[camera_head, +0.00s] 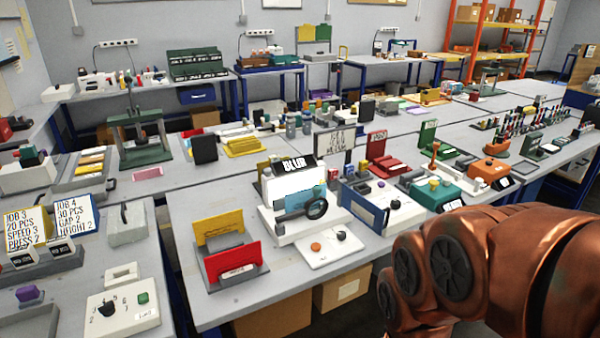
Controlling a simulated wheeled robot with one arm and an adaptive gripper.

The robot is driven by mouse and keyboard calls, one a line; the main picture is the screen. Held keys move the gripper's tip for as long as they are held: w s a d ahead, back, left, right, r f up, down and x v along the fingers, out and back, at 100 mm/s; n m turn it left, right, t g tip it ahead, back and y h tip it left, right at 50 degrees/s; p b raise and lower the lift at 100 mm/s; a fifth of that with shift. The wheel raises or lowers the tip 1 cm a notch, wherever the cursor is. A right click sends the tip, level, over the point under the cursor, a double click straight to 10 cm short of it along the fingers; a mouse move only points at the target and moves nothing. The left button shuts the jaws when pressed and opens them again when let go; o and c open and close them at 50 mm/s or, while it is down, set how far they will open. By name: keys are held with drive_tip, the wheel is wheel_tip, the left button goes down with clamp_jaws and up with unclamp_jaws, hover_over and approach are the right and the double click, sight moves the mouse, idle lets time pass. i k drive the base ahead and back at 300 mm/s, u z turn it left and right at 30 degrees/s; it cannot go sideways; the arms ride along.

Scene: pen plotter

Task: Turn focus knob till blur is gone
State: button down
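A white device with a black sign reading "BLUR" (293,165) stands on the near middle table. It has a light blue panel (311,194) and a dark round ring like a lens (317,208) on its front. A flat white control plate (330,251) lies in front of it, with an orange button (315,246) and a small dark knob (341,236). I cannot tell for sure that this knob is the focus knob. My copper-coloured arm fills the lower right, to the right of the plate and apart from it. My gripper is outside the view.
A red and yellow holder (232,262) stands left of the plate. A blue-fronted white unit (364,209) with knobs stands close on its right. A green machine with an orange lever (436,190) is further right. Another knob panel (122,310) lies at lower left.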

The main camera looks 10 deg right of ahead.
sight(341, 235)
drive_tip(key=z, duration=0.15)
drive_tip(key=k, duration=0.4)
drive_tip(key=u, duration=0.75)
drive_tip(key=i, duration=1)
drive_tip(key=z, duration=0.45)
